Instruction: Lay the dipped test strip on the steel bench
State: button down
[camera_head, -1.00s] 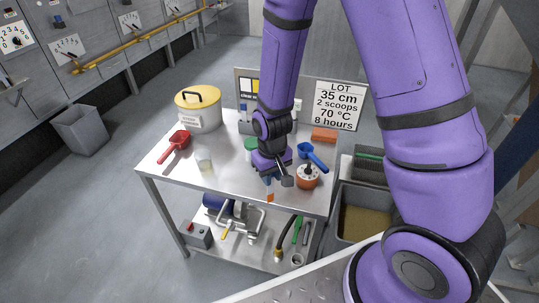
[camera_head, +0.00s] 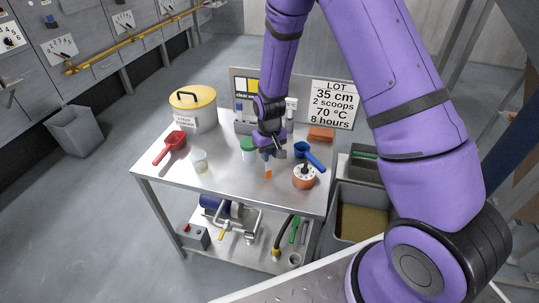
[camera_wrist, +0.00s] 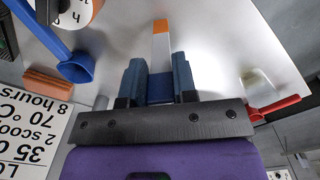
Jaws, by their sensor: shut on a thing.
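My gripper (camera_head: 268,154) is over the middle of the steel bench (camera_head: 225,184), pointing down. It is shut on the test strip (camera_head: 268,171), which shows a white body and an orange end. In the wrist view the strip (camera_wrist: 161,45) sticks out between the blue fingers (camera_wrist: 160,82), with its orange tip farthest from them. I cannot tell whether the tip touches the bench top.
A blue scoop (camera_head: 309,157) and an orange-and-white round item (camera_head: 304,177) lie to the right. A green-lidded jar (camera_head: 248,150) stands close left of my gripper. The bench's front middle is clear.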

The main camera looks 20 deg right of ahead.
jog(key=shift+f, duration=0.45)
jog(key=c, duration=0.9)
grip_release()
notch_tip(320, 180, up, 12)
